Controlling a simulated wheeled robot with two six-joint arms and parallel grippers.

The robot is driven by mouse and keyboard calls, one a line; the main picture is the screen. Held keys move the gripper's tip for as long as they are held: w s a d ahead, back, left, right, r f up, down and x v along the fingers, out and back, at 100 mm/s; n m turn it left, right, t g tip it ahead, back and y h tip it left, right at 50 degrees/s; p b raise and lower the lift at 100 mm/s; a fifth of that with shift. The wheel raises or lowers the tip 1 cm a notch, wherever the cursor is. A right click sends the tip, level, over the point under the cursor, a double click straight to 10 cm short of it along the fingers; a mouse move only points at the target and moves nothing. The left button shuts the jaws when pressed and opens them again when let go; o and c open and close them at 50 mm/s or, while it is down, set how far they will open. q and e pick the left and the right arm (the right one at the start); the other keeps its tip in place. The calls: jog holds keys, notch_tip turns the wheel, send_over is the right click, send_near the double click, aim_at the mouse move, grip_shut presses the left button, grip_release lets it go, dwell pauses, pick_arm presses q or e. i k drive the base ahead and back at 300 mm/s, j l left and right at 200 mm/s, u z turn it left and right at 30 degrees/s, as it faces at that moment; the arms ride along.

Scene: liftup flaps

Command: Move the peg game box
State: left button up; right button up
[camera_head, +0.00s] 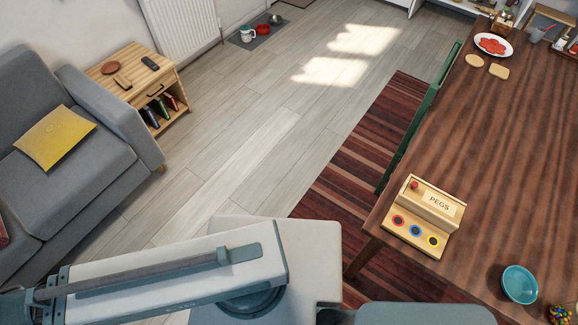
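The peg game box (430,210) is a light wooden box on the near left part of the dark wooden table. Its raised back block carries a PEGS label and a small red knob at its left end. The box sits close to the table's left edge. My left arm crosses the bottom left, but its gripper is not visible. My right gripper is not visible either. Nothing touches the box.
The table (500,130) also holds a teal bowl (519,284) right of the box, a plate of red food (493,44) and coasters (499,72) at the far end. A green chair (420,115) stands along its left edge. Table middle is clear. A grey sofa (100,110) stands left.

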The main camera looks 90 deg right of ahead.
aim_at(427, 231)
jog(key=z, duration=3.85)
jog(key=i+l+z, duration=0.1)
jog(key=l, duration=0.2)
jog(key=i+l+z, duration=0.1)
jog(key=l, duration=0.2)
